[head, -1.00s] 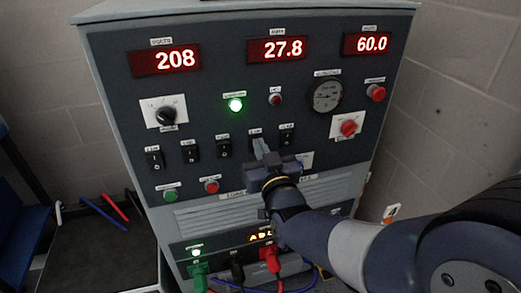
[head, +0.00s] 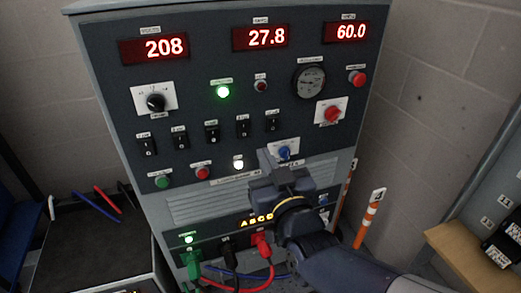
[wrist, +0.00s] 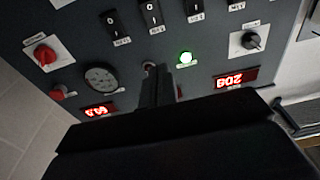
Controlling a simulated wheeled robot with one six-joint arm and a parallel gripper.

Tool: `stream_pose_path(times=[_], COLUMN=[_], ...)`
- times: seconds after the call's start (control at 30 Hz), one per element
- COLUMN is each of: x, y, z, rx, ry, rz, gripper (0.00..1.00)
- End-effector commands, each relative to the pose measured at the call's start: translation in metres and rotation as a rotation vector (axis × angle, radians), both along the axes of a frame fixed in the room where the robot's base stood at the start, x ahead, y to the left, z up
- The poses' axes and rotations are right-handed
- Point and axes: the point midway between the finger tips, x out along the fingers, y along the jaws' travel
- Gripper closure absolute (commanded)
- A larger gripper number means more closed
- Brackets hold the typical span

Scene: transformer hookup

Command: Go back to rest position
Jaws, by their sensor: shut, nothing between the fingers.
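My gripper (head: 268,160) is shut and empty in front of the lower part of the grey control cabinet (head: 115,108). It is below the row of black rocker switches (head: 212,132) and appears apart from the panel. In the wrist view my gripper (wrist: 158,75) shows as dark closed fingers, with the panel upside down behind it. A blue knob (head: 284,152) sits just right of the fingertips in the head view. The displays read 208 (head: 153,49), 27.8 (head: 260,37) and 60.0 (head: 351,31). A green lamp (head: 222,91) is lit.
Green (head: 193,264), black (head: 228,251) and red (head: 261,243) plugs with cables sit low on the cabinet. Orange-white posts (head: 369,218) stand to its right. A wooden-edged shelf (head: 470,262) is at far right. A dark cart top (head: 90,245) is at left.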

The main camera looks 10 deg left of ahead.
Motion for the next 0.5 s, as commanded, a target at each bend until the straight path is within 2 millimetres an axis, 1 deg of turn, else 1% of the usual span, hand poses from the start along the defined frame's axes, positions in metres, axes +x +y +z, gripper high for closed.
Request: stream_pose_path(times=[0.1,0.2,0.5], x=[-0.0063,-0.0083,-0.0083], y=[-0.0037,-0.0049,-0.0051], z=[0.0013,0.0007,0.0008], rx=[0.001,-0.001,0.0], ry=[0.0,0.001,0.0], rz=[0.0,0.0,0.0], gripper=[1.0,1.0,1.0])
